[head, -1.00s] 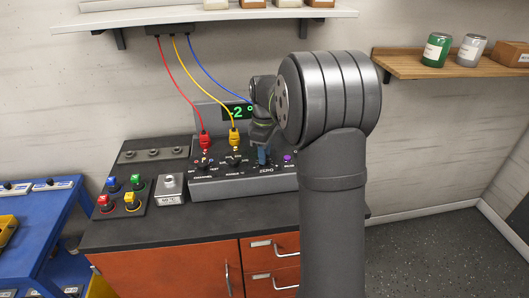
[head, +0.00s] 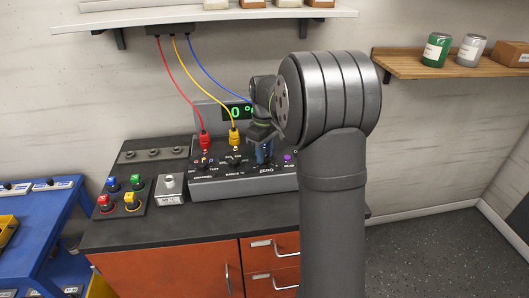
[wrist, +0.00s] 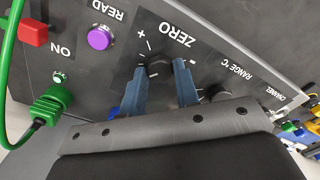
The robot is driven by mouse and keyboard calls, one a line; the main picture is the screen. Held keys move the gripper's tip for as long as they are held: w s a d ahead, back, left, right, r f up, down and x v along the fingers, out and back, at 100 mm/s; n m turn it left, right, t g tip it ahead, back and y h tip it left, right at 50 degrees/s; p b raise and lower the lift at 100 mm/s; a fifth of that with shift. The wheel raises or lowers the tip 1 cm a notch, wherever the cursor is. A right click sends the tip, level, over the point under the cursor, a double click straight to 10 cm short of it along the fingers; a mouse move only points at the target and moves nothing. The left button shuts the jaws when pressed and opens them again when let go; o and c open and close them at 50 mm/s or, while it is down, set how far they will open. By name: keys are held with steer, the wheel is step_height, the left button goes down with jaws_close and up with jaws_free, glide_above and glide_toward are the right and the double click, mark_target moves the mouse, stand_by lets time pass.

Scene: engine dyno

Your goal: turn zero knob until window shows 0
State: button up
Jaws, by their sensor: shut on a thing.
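The zero knob (wrist: 159,67) is a dark knob on the grey console, under the ZERO label in the wrist view. My gripper (wrist: 160,80) is shut on it, one blue finger on each side. In the head view my gripper (head: 264,152) reaches down to the console front (head: 225,184), and the arm hides the knob. The display window (head: 237,113) shows a green 0 and a degree sign; its right part is hidden behind my arm.
A red plug (head: 204,141) and a yellow plug (head: 234,139) with cables stand left of my gripper. The wrist view shows a green plug (wrist: 51,103), a purple READ button (wrist: 99,38) and the range knob (wrist: 218,94). Loose coloured plugs (head: 130,201) sit on a plate at left.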

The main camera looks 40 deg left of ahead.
steer(key=o, duration=1)
steer(key=shift+c, duration=0.2)
steer(key=shift+r, duration=0.1)
step_height(320, 180, up, 17)
steer(key=shift+r, duration=0.15)
step_height(320, 180, down, 18)
steer(key=shift+r, duration=0.25)
stand_by(0.5)
